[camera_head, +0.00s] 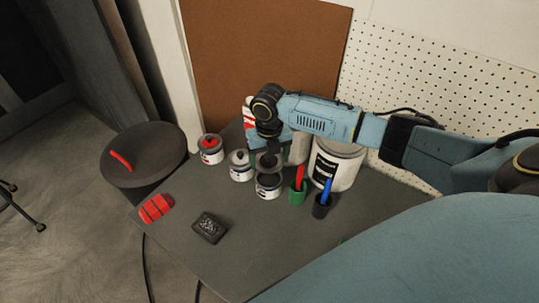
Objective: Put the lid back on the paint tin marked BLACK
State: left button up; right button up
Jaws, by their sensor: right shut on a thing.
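My right gripper (268,146) points down over the table and is shut on a dark round lid (268,160). The lid is held just above a small paint tin (268,192) with a dark top and a pale label. The label's lettering is too small to read. A visible gap lies between lid and tin, though I cannot tell how large it is. My left gripper is not in view.
Two other small tins stand left: one with red on top (211,155), one grey-topped (240,172). A red block (155,208) and dark sponge-like block (209,228) lie in front.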

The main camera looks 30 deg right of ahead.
aim_at(270, 162)
jog(key=shift+f+b, duration=2.2)
jog(key=shift+b, duration=0.2)
jog(key=shift+f+b, duration=0.5)
jog(key=shift+f, duration=0.6)
jog(key=shift+p, duration=0.6)
jog(key=shift+f, duration=0.15)
jog(key=shift+p, duration=0.35)
jog(key=o, duration=1)
jog(key=shift+c, duration=0.2)
